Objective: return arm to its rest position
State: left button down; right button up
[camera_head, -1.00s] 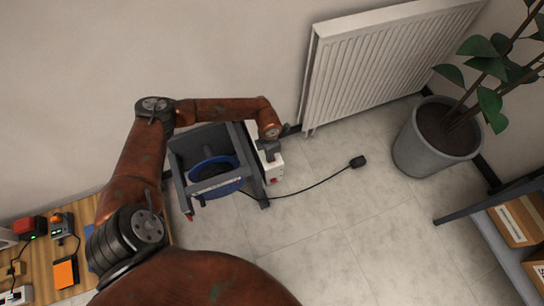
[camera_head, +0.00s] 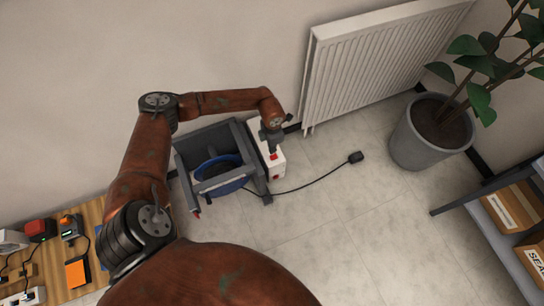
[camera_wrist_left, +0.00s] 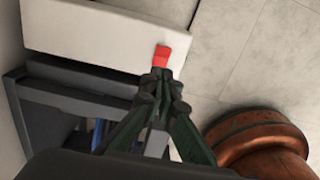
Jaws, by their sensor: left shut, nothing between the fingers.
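My left arm (camera_head: 141,165) reaches in from the lower left and bends over the grey-framed unit. My left gripper (camera_head: 272,146) is shut and empty, above the white box on the unit's right side. In the left wrist view the closed fingertips (camera_wrist_left: 161,76) appear right at a red switch (camera_wrist_left: 162,55) on the white box (camera_wrist_left: 95,30). I cannot tell whether they touch it. The red switch (camera_head: 274,156) also shows just below the fingers in the head view. My right gripper is not in view.
The grey frame (camera_head: 238,187) holds a blue reel (camera_head: 222,185). A black cable runs over the tiled floor to a plug (camera_head: 355,157). A radiator (camera_head: 372,65), a potted plant (camera_head: 430,145), a shelf with boxes (camera_head: 515,205) and a wooden bench (camera_head: 95,210) stand around. The middle floor is open.

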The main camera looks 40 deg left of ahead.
pick_arm(q)
jog(key=shift+r, duration=0.6)
